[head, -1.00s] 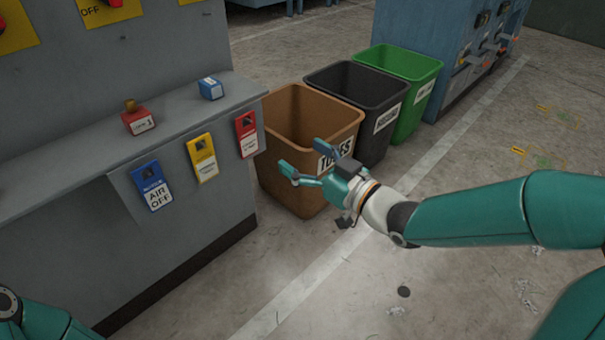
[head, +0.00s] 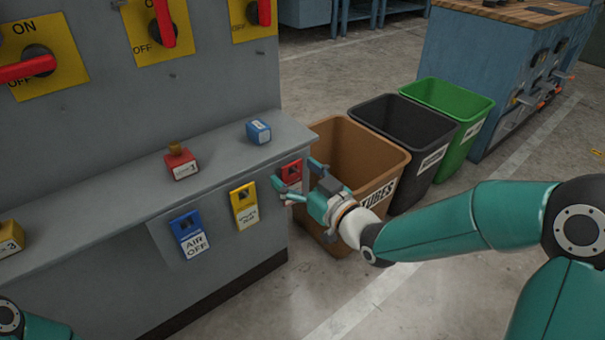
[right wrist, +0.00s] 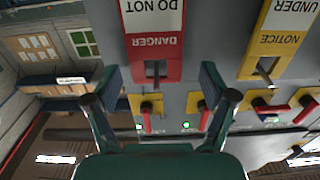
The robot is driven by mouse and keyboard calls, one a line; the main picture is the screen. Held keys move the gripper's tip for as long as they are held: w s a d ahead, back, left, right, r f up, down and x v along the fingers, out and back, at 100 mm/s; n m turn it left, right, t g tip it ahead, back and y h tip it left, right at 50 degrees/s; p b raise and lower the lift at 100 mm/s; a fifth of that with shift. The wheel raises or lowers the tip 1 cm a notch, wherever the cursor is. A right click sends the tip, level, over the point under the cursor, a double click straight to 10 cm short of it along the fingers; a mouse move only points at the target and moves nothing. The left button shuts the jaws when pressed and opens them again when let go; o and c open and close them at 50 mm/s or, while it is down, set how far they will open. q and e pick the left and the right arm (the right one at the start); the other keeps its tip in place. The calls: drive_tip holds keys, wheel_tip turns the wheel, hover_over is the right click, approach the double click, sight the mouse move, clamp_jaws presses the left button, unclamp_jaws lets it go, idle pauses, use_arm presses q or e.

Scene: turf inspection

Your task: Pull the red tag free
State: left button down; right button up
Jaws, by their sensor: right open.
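The red tag (head: 291,171) hangs at the right end of the grey ledge's front, partly hidden by my right gripper (head: 297,178) in the head view. My right gripper is open and in front of the tag, not closed on it. In the right wrist view the red tag (right wrist: 153,38) hangs upside down, with danger lettering and a slot. There it lies between the two spread fingers of the right gripper (right wrist: 160,78). Whether a finger touches it I cannot tell. Of my left arm only a link shows at the lower left; its gripper is out of view.
A yellow tag (head: 245,205) and a blue tag (head: 189,234) hang to the left. A red block (head: 182,167) and a blue block (head: 258,132) stand on the ledge (head: 120,195). Brown (head: 335,140), black (head: 425,135) and green (head: 455,98) bins stand right of the cabinet.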

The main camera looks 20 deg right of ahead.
use_arm(q)
drive_tip(key=shift+w+a+r, duration=0.15)
drive_tip(key=shift+w, duration=0.1)
use_arm(e)
drive_tip(key=shift+w, duration=0.4)
drive_tip(key=c, duration=1.3)
drive_tip(key=shift+o, duration=0.2)
drive_tip(key=shift+w+r, duration=0.1)
drive_tip(key=shift+r, duration=0.45)
drive_tip(key=shift+s+d, duration=0.15)
drive_tip(key=shift+s, duration=0.05)
use_arm(q)
drive_tip(key=shift+w+f+b, duration=0.1)
drive_tip(key=shift+f+b, duration=0.6)
drive_tip(key=shift+f, duration=0.05)
use_arm(e)
drive_tip(key=shift+v, duration=1.6)
drive_tip(key=shift+s, duration=0.15)
